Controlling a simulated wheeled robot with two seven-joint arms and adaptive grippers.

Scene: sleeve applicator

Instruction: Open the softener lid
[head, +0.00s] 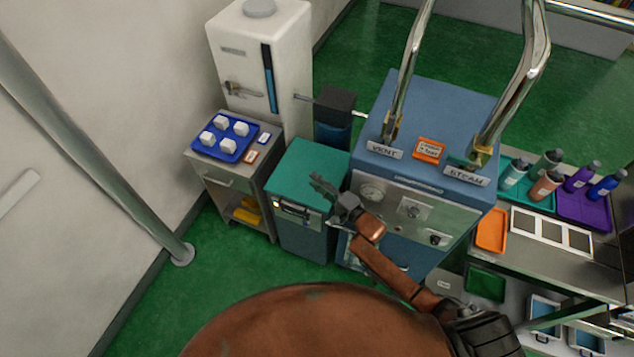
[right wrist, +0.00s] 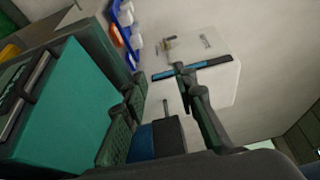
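The softener appears to be the teal-topped cabinet in the middle of the head view, though I can read no label on it. Its flat teal lid (head: 308,168) looks shut, and a handle or latch panel (head: 292,210) sits at its front edge. The lid also fills the left of the right wrist view (right wrist: 75,105). My right gripper (head: 321,185) is open and empty, over or beside the lid's right side; its height above the lid is unclear. Its two fingers stand apart in the right wrist view (right wrist: 160,90). My left gripper is not in view.
A blue machine (head: 440,110) with upright chrome pipes stands close on the right. A grey cart (head: 235,183) with a blue tray (head: 203,147) of white blocks stands left. A white cabinet (head: 300,40) and a dark unit (head: 335,105) stand behind. Green floor is open at front left.

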